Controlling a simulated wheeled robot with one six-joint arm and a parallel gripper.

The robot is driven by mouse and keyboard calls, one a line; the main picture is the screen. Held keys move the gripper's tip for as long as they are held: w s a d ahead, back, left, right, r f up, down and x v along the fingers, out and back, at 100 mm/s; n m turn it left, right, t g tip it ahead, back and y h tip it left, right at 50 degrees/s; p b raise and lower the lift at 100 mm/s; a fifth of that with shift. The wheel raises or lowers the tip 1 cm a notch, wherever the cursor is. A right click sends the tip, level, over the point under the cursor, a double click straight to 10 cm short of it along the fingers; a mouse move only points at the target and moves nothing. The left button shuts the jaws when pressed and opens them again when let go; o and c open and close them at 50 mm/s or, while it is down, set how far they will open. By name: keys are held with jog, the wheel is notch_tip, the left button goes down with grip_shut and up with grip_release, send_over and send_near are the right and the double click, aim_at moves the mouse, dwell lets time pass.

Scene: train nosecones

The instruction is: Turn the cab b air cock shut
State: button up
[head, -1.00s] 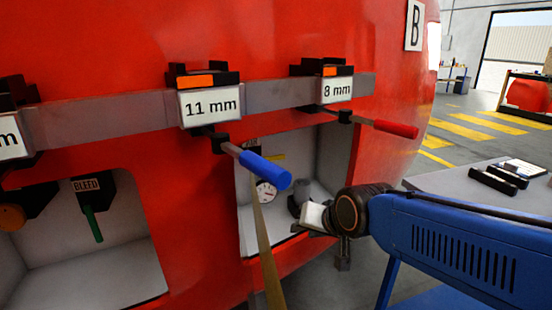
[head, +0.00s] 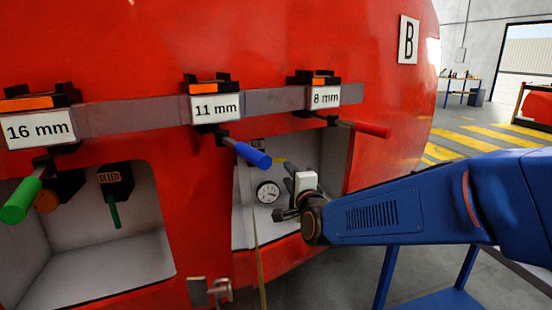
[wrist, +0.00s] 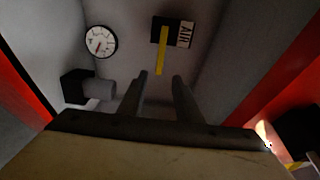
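The air cock has a black body with an AIR label (wrist: 186,33) and a yellow lever (wrist: 162,50). It sits in the right-hand recess, near the B plate (head: 409,39) on the red nosecone. In the head view the yellow lever (head: 279,160) points right, roughly level, partly hidden. My gripper (wrist: 160,88) is open and empty at the recess. In the wrist view the lever's free end lies ahead of the gap between the fingers, apart from them.
A white gauge (wrist: 101,41) and a grey cylinder on a black block (wrist: 84,86) are in the same recess. Blue (head: 252,154) and red-handled (head: 362,128) tools hang above it. The left recess holds a green BLEED lever (head: 113,212).

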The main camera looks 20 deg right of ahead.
jog(key=w, duration=1.7)
grip_shut()
